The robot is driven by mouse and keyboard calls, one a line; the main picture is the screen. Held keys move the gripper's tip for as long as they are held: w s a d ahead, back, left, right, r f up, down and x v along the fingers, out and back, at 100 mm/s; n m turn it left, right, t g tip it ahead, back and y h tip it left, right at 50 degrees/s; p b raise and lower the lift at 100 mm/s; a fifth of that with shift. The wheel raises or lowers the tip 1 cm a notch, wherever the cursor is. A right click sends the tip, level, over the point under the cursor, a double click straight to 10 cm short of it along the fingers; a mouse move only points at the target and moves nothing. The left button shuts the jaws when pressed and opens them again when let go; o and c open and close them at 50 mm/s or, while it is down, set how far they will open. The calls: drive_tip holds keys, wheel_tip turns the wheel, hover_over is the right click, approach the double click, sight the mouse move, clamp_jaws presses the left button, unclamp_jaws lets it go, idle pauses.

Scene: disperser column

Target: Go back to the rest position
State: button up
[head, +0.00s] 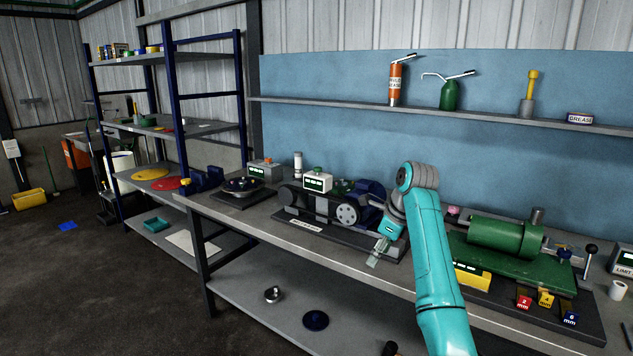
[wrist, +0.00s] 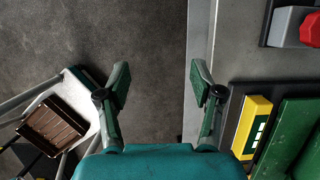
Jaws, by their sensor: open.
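My gripper (head: 376,258) hangs at the end of my teal arm in the head view, above the front part of the workbench (head: 262,228). It points downward, to the left of the green machine (head: 500,238). In the wrist view my gripper (wrist: 160,84) has its two fingers wide apart with nothing between them. Behind the fingers lie the dark floor (wrist: 150,35) and the grey bench edge (wrist: 198,35). The yellow block (wrist: 254,125) and part of the green machine (wrist: 295,135) lie to the right of the fingers.
A belt-driven machine (head: 345,214) stands on the bench just behind and left of my gripper. Red (head: 524,302), yellow (head: 546,298) and blue (head: 570,318) mm blocks sit at the right front. A shelf (head: 430,110) runs along the blue wall. Open floor (head: 95,275) lies left.

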drive_tip(key=s+f+n+t, duration=0.2)
drive_tip(key=s+f+n, duration=0.15)
drive_tip(key=f, duration=1.15)
drive_tip(key=s+f+n+t, duration=0.15)
drive_tip(key=s+f, duration=0.25)
drive_tip(key=f, duration=1)
drive_tip(key=s+d+f+n+t+h, duration=0.1)
drive_tip(key=s+f+n, duration=0.2)
drive_tip(key=s+f, duration=0.55)
drive_tip(key=s+f+n+t+h, duration=0.1)
drive_tip(key=s+f+n+t, duration=0.3)
drive_tip(key=s, duration=0.7)
drive_tip(key=s+d+r+n+t, duration=0.1)
drive_tip(key=s+r+n, duration=0.15)
drive_tip(key=s, duration=1.05)
drive_tip(key=s+d+r+n, duration=0.1)
drive_tip(key=s+n, duration=0.2)
drive_tip(key=s, duration=0.9)
drive_tip(key=s+r+n+t+h, duration=0.1)
drive_tip(key=s+r+n+t, duration=0.2)
drive_tip(key=s+r+n, duration=0.4)
drive_tip(key=s+r, duration=0.8)
drive_tip(key=r, duration=0.3)
drive_tip(key=shift+s+r, duration=0.3)
drive_tip(key=shift+r, duration=0.1)
